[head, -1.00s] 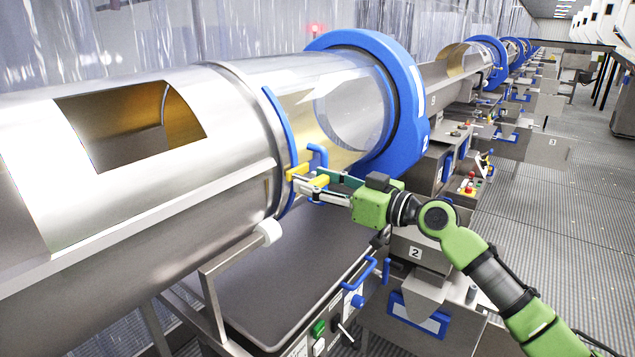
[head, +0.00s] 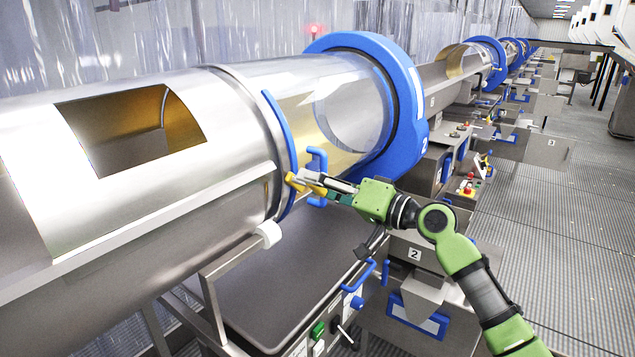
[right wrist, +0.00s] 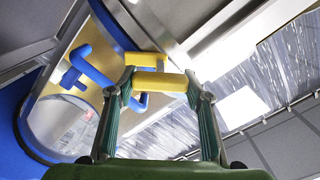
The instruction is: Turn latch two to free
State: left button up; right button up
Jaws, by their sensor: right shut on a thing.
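The yellow latch (head: 294,182) sits by the blue hoop at the front of drum two's clear section. Blue brackets (head: 317,158) stand beside it. My right gripper (head: 314,183) reaches in from the right and is shut on the latch handle. In the right wrist view, the yellow handle (right wrist: 160,81) lies crosswise between the two fingertips (right wrist: 162,88). More of the yellow latch and the blue bracket (right wrist: 95,67) show behind it. The fingers partly hide the latch in the head view. My left gripper is in neither view.
The steel drum (head: 200,170) with its open hatch fills the left. A large blue ring (head: 408,110) stands behind the gripper. A dark tray (head: 280,285) and a panel with buttons (head: 325,325) lie below. Clear floor (head: 530,220) is at the right.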

jog(key=m+p, duration=0.2)
jog(key=m, duration=0.2)
jog(key=shift+m, duration=0.3)
jog(key=shift+w+f+m+p, duration=0.1)
jog(key=shift+m+p, duration=1.05)
jog(key=shift+m, duration=0.75)
jog(key=o, duration=1.1)
jog(key=shift+f, duration=0.1)
jog(key=shift+d, duration=0.25)
jog(key=v, duration=1.1)
jog(key=shift+s+d, duration=0.25)
jog(key=shift+s, duration=0.05)
